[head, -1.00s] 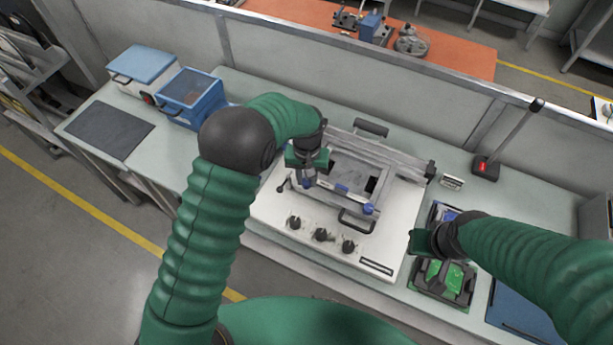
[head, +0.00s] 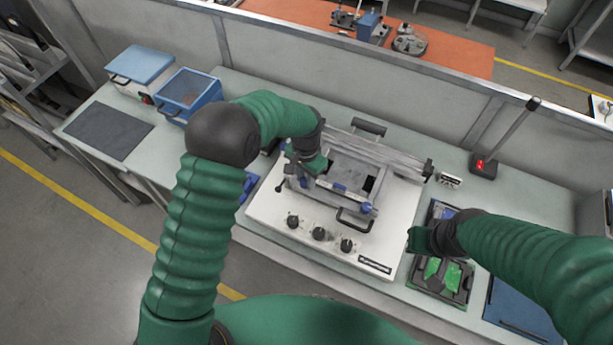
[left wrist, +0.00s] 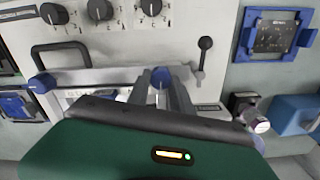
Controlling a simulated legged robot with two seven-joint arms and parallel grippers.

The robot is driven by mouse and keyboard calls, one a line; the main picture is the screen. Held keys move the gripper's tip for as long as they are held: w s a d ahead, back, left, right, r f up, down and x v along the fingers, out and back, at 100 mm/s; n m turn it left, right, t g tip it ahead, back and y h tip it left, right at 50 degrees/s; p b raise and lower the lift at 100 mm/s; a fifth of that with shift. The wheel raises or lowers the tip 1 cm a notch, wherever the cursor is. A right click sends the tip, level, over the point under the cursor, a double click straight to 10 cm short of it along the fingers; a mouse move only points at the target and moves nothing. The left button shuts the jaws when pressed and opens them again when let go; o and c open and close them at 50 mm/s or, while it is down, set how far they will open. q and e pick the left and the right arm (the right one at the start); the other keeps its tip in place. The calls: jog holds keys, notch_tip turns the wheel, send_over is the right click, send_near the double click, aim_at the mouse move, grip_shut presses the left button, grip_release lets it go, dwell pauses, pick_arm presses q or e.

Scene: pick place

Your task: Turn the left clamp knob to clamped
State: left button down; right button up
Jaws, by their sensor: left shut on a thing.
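The fixture (head: 347,180) is a metal frame on a white panel on the bench. Its left clamp knob (left wrist: 160,77) is blue and sits between the fingers of my left gripper (left wrist: 160,84) in the left wrist view. That gripper (head: 297,172) is shut on the knob at the frame's left front corner in the head view; the arm partly hides this corner. The right clamp knob (head: 366,207) is blue and stands free at the right front corner; it also shows in the left wrist view (left wrist: 42,83). My right gripper (head: 418,240) hovers right of the panel, apart from the fixture.
Black dials (head: 319,233) line the panel's front, near a black handle (head: 355,220). A tray with green parts (head: 444,273) lies below my right gripper. A blue bin (head: 190,93) stands at the left.

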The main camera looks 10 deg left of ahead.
aim_at(304, 181)
pick_arm(q)
jog(key=shift+s+a+f, duration=0.1)
jog(key=shift+s+f, duration=0.05)
jog(key=shift+s, duration=0.1)
jog(key=c, duration=1.6)
grip_release()
jog(key=o, duration=0.5)
jog(key=shift+c, duration=0.2)
jog(key=shift+r, duration=0.2)
jog(key=shift+w+r, duration=0.1)
jog(key=shift+r, duration=0.05)
notch_tip(304, 181, up, 16)
jog(key=b, duration=0.2)
jog(key=shift+r, duration=0.2)
jog(key=shift+a, duration=0.1)
